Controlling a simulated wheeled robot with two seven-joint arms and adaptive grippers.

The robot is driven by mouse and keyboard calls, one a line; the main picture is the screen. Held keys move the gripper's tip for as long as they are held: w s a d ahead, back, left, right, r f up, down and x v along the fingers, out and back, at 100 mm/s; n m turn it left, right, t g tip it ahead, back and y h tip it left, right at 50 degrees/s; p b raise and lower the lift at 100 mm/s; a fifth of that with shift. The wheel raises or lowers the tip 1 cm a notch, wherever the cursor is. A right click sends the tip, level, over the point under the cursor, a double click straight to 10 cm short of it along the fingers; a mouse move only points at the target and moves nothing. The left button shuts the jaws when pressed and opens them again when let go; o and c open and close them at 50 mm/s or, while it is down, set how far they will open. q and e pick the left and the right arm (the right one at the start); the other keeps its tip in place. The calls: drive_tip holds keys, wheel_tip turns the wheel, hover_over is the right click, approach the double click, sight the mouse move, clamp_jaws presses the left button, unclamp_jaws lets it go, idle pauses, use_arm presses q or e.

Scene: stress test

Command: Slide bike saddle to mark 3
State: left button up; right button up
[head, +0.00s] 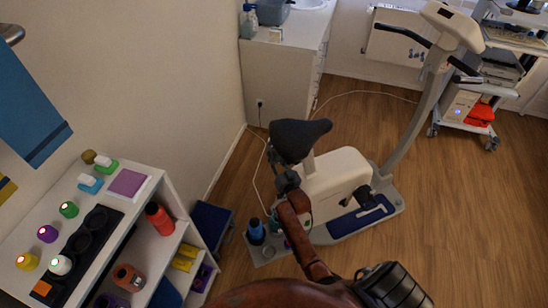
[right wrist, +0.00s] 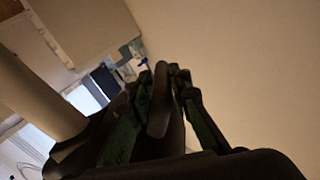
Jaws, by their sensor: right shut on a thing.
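The dark bike saddle (head: 298,136) sits on top of the exercise bike (head: 338,176), above its pale seat post. My right gripper (head: 285,180) is at the saddle's near underside, its arm reaching up from the bottom. In the right wrist view the gripper's fingers (right wrist: 162,105) close around a dark, narrow part (right wrist: 159,100), apparently of the saddle. A pale post (right wrist: 35,95) stands to the left there. The fingertips are hidden in the head view. No numbered marks are readable. My left gripper is not in view.
A white shelf unit (head: 158,182) with bottles and coloured items stands at the left. A white cabinet (head: 285,75) is behind, and a wheeled cart (head: 470,105) is at the back right. The wood floor at right is clear.

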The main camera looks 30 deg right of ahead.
drive_tip(key=shift+a, duration=0.15)
clamp_jaws()
drive_tip(key=shift+f, duration=0.2)
wheel_tip(320, 180, down, 7)
drive_tip(key=d+b, duration=0.1)
drive_tip(key=b, duration=0.3)
drive_tip(key=shift+d+f, duration=0.2)
drive_tip(key=shift+d, duration=0.1)
drive_tip(key=o, duration=0.8)
unclamp_jaws()
drive_tip(key=shift+s+r, duration=0.15)
drive_tip(key=shift+r, duration=0.2)
